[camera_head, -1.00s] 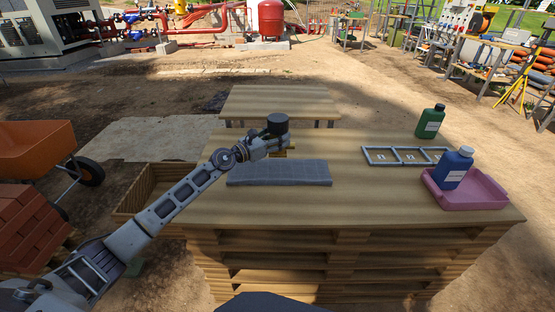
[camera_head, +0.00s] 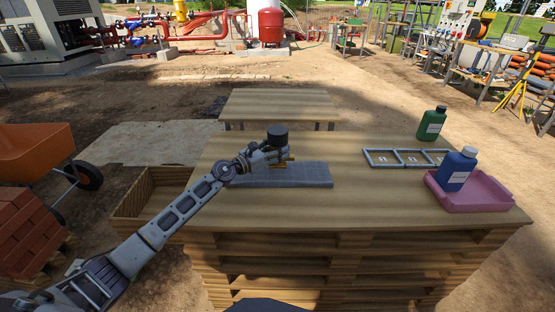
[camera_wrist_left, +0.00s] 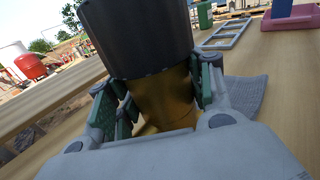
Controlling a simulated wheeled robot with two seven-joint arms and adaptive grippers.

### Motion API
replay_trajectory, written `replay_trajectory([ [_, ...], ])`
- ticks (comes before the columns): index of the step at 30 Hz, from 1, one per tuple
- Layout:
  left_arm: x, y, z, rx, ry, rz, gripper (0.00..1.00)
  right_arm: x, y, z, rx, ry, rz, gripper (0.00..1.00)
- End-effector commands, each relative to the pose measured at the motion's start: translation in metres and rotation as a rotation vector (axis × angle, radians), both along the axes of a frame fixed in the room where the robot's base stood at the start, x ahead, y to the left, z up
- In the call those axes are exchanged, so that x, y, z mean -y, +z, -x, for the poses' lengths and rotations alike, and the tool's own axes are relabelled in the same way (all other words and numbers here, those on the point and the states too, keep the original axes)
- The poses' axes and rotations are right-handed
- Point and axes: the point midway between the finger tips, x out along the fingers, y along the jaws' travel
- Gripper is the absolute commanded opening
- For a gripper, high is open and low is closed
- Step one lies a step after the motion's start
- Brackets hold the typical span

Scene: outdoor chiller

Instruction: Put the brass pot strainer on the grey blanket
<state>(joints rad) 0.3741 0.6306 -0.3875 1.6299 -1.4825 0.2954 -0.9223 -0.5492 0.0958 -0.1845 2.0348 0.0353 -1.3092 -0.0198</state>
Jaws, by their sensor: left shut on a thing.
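The brass pot strainer has a dark cylindrical top (camera_head: 278,136) and a brass lower body, which also shows in the wrist view (camera_wrist_left: 168,100). My left gripper (camera_head: 274,152) is shut around its brass body and holds it upright. The grey blanket (camera_head: 305,176) lies flat on the wooden table, and the strainer is over its far part. I cannot tell whether the strainer's base touches the blanket, as the gripper hides part of it. The blanket's edge shows at the right in the wrist view (camera_wrist_left: 246,92). My right gripper is not in view.
On the table's right stand a green bottle (camera_head: 431,124), a grey divided frame (camera_head: 403,158) and a pink tray (camera_head: 480,201) with a blue bottle (camera_head: 457,169). A wooden crate (camera_head: 133,203) is at the left. The table between blanket and frame is clear.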

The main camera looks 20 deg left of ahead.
Motion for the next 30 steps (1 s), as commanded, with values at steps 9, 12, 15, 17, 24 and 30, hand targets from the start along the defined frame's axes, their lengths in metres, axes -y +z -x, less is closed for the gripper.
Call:
replay_trajectory([
  [9, 0.0, -0.001, 0.0, 0.003, 0.001, 0.002, 0.1, 0.0, -0.001, 0.0, 0.001, 0.0, 0.0, 1.0],
  [12, 0.0, -0.007, 0.0, 0.003, 0.001, 0.003, 0.1, 0.0, -0.002, 0.0, 0.003, 0.0, -0.002, 1.0],
  [15, 0.0, -0.016, 0.0, 0.002, 0.001, 0.004, 0.1, -0.001, 0.002, -0.002, 0.009, 0.001, -0.006, 1.0],
  [17, 0.0, -0.021, -0.001, 0.002, 0.002, 0.004, 0.1, -0.003, 0.008, -0.004, 0.02, 0.001, -0.01, 1.0],
  [24, 0.0, -0.038, 0.0, 0.003, 0.001, 0.003, 0.1, -0.006, 0.026, -0.008, 0.051, 0.003, -0.025, 1.0],
  [30, 0.0, -0.039, 0.0, 0.004, 0.001, 0.001, 0.1, -0.007, 0.028, -0.003, 0.045, 0.003, -0.027, 1.0],
])
